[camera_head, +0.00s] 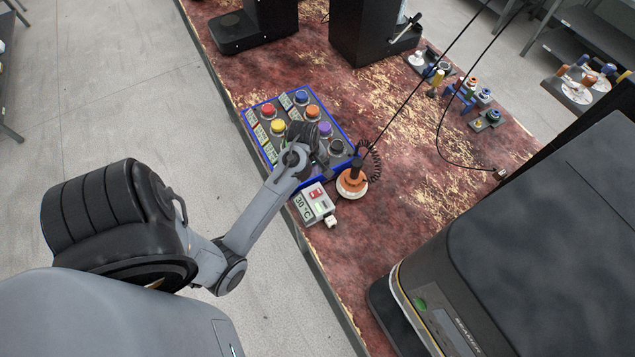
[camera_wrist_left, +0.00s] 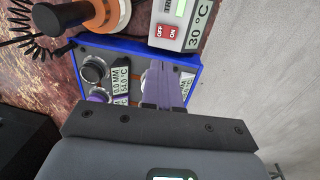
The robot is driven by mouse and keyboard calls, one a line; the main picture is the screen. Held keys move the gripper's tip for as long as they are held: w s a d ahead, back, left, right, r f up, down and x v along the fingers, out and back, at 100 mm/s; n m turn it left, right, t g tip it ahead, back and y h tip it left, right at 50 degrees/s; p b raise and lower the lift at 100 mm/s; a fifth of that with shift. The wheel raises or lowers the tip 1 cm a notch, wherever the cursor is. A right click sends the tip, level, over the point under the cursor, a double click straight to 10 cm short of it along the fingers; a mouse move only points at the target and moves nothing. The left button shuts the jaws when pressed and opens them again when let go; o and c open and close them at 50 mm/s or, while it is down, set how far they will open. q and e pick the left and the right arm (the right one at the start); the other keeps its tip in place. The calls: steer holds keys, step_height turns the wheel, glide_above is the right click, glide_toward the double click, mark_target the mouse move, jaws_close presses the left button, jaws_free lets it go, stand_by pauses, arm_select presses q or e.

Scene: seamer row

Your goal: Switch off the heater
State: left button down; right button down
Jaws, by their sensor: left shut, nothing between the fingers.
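The heater's control box (camera_head: 315,203) is white, reads 30 °C and has a red switch (camera_head: 315,194). It lies at the table's near edge, beside a blue-rimmed panel (camera_head: 263,157). In the left wrist view the box (camera_wrist_left: 190,12) is at the top, with its red switch (camera_wrist_left: 165,32) marked OFF and ON. My left gripper (camera_head: 304,132) is over the panel, behind the box in the head view. Its shut, empty fingers (camera_wrist_left: 165,75) show in the wrist view, pointing toward the box and apart from the switch. Which switch side is pressed is unclear. My right gripper is not in view.
The panel carries several coloured round knobs, including a red one (camera_head: 268,110) and a yellow one (camera_head: 277,127). An orange and white tool with a black coiled cord (camera_head: 352,182) stands close to the control box. A large dark machine (camera_head: 540,240) fills the right. Bare table lies between.

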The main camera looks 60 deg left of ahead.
mark_target(318, 191)
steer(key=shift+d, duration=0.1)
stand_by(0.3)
